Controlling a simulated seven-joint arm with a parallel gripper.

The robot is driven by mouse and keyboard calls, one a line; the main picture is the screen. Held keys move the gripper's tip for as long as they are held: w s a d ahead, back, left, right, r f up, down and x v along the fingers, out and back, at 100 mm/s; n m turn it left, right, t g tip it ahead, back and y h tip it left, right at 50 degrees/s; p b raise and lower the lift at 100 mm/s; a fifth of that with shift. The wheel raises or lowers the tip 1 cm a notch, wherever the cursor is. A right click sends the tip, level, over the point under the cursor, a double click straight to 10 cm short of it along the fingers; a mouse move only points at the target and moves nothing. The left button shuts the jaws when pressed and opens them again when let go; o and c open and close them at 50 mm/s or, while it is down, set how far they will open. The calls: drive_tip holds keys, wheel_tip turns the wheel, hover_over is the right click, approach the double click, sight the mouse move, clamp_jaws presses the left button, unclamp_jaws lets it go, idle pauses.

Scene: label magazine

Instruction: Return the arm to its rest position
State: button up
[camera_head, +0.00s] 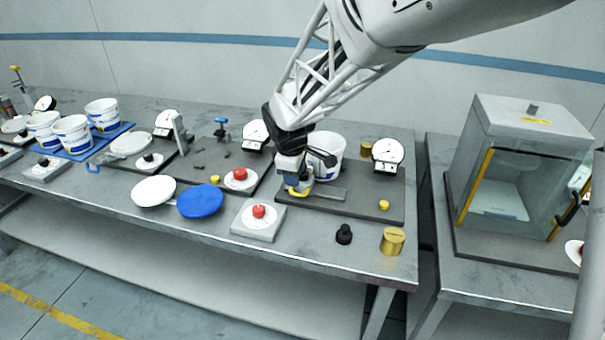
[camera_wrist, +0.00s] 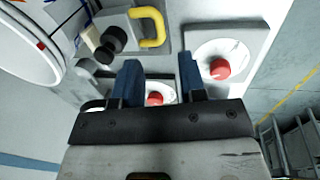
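My gripper (camera_head: 292,172) hangs from my arm over the right-hand station on the long table, in front of a white bucket (camera_head: 328,145). A yellow handle (camera_head: 300,190) shows just below it, and I cannot tell from the head view whether they touch. In the wrist view my gripper's two blue fingers (camera_wrist: 158,62) stand apart with nothing held between them. A red knob (camera_wrist: 154,98) shows through the gap, beyond the fingers. The yellow handle (camera_wrist: 152,27) lies past the fingertips, beside a black knob (camera_wrist: 112,40).
A grey box with a red button (camera_head: 258,211) stands at the table's front edge. A black weight (camera_head: 344,234) and a brass cylinder (camera_head: 392,241) stand to its right. A dial gauge (camera_head: 388,151) is behind. A glass cabinet (camera_head: 515,190) stands on the right table. Space above the table's front is clear.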

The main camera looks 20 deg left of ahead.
drive_tip(key=shift+s+r, duration=0.1)
drive_tip(key=shift+r, duration=0.4)
drive_tip(key=shift+d, duration=0.1)
drive_tip(key=s+d+r+m, duration=0.3)
drive_tip(key=d, duration=0.5)
drive_tip(key=s+d+r+m, duration=0.3)
drive_tip(key=d, duration=0.5)
drive_tip(key=s+d+r+m, duration=0.3)
drive_tip(key=d, duration=0.5)
drive_tip(key=s+d+m, duration=0.9)
drive_tip(key=s+d, duration=0.6)
drive_tip(key=s, duration=0.4)
drive_tip(key=shift+s+d, duration=0.15)
drive_tip(key=shift+s, duration=0.25)
